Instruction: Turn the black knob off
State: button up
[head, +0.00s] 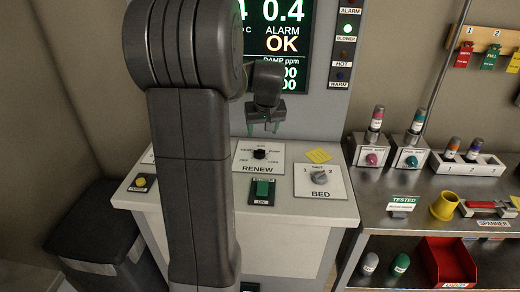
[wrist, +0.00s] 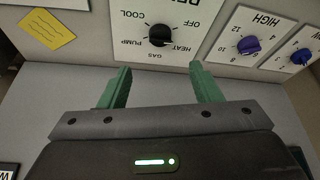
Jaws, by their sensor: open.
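The black knob (head: 260,154) sits on a white plate marked RENEW on the sloped console. In the wrist view the black knob (wrist: 159,35) shows upside down, with COOL, OFF, HEAT, GAS and PUMP around it. Its pale pointer mark seems to face the HEAT side; this is small to read. My gripper (head: 264,124) hangs above and behind the knob, apart from it. In the wrist view my gripper (wrist: 160,85) has its green fingers wide apart, with nothing between them. The knob lies beyond the fingertips, between their lines.
The display (head: 285,40) rises behind my gripper.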

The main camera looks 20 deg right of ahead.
aim_at(260, 151)
jog(key=p+x, duration=0.1)
jog(key=x, duration=1.1)
jog(key=shift+f+p, duration=0.3)
jog(key=shift+p, duration=0.05)
jog(key=c, duration=1)
